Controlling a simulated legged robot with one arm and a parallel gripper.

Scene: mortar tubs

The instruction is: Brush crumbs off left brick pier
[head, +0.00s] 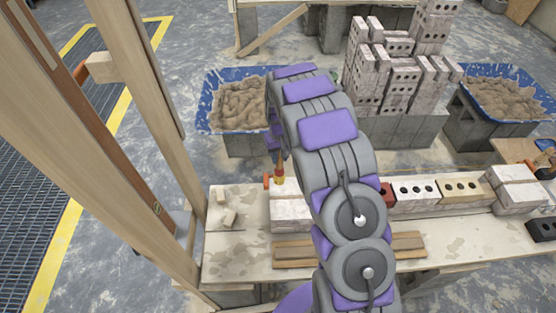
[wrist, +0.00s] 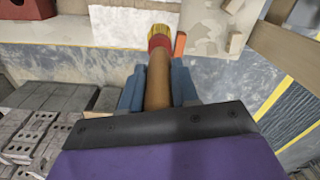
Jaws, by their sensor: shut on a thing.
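My gripper (wrist: 158,88) is shut on the brown wooden handle of a brush (wrist: 158,72). The brush has a red collar and yellow bristles. In the head view the brush (head: 279,172) points down at the top of the left brick pier (head: 290,210), a low whitish stack on the pale board. The bristles overlap the pier's edge in the wrist view (wrist: 112,26); I cannot tell whether they touch it. No crumbs can be made out on the visible part of the pier. My arm hides part of the pier and most of my gripper in the head view.
A small orange object (head: 266,180) is beside the brush. Beige lumps (head: 229,217) lie on the board (head: 225,245) left of the pier. A wooden post (head: 150,90) stands close at left. A brick row (head: 415,190) and right pier (head: 515,187) are at right; mortar tubs (head: 205,112) stand behind.

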